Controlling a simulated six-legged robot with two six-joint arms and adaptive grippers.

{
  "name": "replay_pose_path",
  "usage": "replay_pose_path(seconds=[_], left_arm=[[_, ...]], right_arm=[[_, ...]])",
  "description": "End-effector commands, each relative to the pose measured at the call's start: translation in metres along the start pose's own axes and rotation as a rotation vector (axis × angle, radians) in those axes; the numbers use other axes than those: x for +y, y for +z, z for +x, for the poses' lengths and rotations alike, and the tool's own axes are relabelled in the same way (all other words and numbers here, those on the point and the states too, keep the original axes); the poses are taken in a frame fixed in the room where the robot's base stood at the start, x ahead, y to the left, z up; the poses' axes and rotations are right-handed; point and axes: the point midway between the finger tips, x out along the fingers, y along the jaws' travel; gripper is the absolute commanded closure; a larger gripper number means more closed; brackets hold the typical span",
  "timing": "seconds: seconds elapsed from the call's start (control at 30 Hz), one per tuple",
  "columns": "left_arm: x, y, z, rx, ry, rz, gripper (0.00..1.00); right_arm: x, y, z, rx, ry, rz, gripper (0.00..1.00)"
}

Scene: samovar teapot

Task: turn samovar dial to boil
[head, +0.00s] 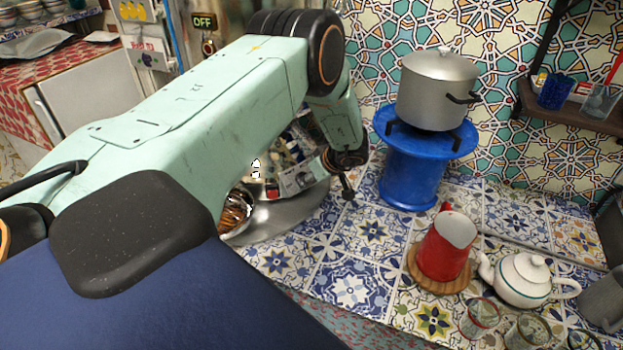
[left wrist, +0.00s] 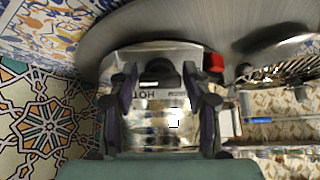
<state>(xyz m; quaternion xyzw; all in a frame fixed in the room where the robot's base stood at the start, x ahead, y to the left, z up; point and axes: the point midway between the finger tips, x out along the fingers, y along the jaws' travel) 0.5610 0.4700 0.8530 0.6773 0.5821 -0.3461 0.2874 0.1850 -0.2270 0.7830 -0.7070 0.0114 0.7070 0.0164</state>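The samovar's shiny metal panel (left wrist: 160,110) fills the middle of the left wrist view, with a label, partly readable as HOT. A dark round dial (left wrist: 162,73) sits on it, and a red part (left wrist: 214,62) is beside it. My left gripper (left wrist: 160,76) is open, its two dark fingers apart on either side of the dial. Whether either finger touches the dial cannot be told. In the head view the samovar panel (head: 296,180) shows only partly, beneath my left arm, which hides most of it. My right gripper is not in view.
A round brushed-metal tray (head: 290,215) lies at the samovar. To the right are a grey pot (head: 438,88) on a blue stove (head: 409,180), a red jug (head: 447,248), a white teapot (head: 524,278) and several glasses. Tiled counter (head: 345,283) is bare between tray and jug.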

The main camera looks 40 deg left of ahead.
Motion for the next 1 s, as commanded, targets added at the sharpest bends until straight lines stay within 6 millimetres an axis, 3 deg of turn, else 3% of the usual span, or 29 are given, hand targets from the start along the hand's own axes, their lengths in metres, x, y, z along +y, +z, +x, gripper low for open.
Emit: replay_pose_path(seconds=[0.17,0.53,1.0], left_arm=[[0.0,0.0,0.0,0.0,0.0,-0.001,0.34],[0.001,0.0,-0.006,-0.001,0.001,-0.002,0.34],[0.001,0.0,-0.093,0.0,0.003,-0.002,0.34]], right_arm=[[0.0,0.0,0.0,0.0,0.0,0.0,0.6],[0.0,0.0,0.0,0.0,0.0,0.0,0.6],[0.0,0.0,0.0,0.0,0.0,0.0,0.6]])
